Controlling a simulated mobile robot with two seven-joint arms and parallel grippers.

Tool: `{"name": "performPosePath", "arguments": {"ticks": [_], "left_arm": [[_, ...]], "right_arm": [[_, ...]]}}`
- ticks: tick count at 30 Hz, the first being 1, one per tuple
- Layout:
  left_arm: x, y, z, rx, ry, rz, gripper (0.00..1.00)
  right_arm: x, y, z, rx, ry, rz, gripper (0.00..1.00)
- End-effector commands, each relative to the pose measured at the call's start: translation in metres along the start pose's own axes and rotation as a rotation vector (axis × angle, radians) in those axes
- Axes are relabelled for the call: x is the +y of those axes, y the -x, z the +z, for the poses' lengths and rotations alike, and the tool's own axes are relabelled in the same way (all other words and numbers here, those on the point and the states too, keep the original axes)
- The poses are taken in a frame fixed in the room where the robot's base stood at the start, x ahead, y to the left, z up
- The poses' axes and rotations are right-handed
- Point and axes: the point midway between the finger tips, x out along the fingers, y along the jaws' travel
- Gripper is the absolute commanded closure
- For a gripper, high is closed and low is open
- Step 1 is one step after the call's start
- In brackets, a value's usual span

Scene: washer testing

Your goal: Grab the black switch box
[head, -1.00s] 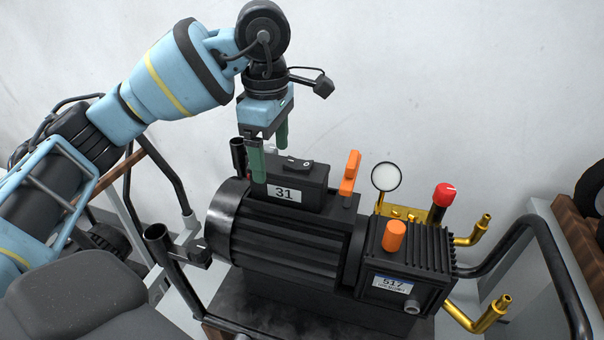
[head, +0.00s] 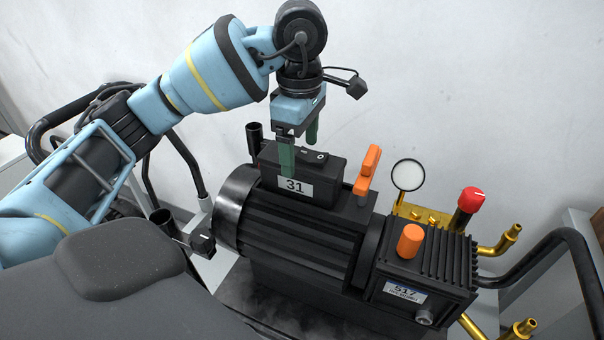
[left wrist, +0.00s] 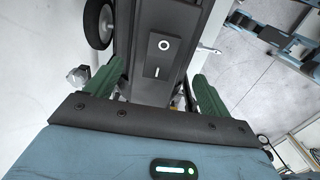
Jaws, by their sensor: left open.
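The black switch box (head: 330,178) has a rocker switch on top and a white "31" label on its near side. It sits on top of the dark ribbed motor of the pump (head: 290,235). My left gripper (head: 299,160), with green fingers, points down over the box. It is open, with the near finger in front of the box's near side and the far finger behind the box. In the left wrist view the switch box (left wrist: 160,88) lies between the two fingers of the left gripper (left wrist: 156,72). I cannot tell whether the fingers touch it. My right gripper is not in view.
An orange lever (head: 367,170) stands close to the right of the box. A round gauge (head: 408,175), a red knob (head: 472,200), an orange cap (head: 411,241) and brass pipes (head: 508,240) are further right. A black tube (head: 254,139) stands behind the box's left end.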

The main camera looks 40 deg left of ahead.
Motion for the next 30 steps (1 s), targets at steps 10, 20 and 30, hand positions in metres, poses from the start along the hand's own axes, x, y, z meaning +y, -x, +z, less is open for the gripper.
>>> {"name": "performPosePath", "arguments": {"ticks": [10, 20, 30], "left_arm": [[0.003, -0.043, -0.001, 0.001, -0.001, -0.002, 0.18], [0.004, -0.045, 0.0, 0.001, -0.001, -0.001, 0.26], [0.004, -0.045, 0.0, 0.0, -0.001, -0.001, 0.71]], "right_arm": [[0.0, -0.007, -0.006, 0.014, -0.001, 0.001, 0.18], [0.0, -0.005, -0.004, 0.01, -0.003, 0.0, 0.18], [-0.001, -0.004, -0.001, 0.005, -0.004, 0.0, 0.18]]}}
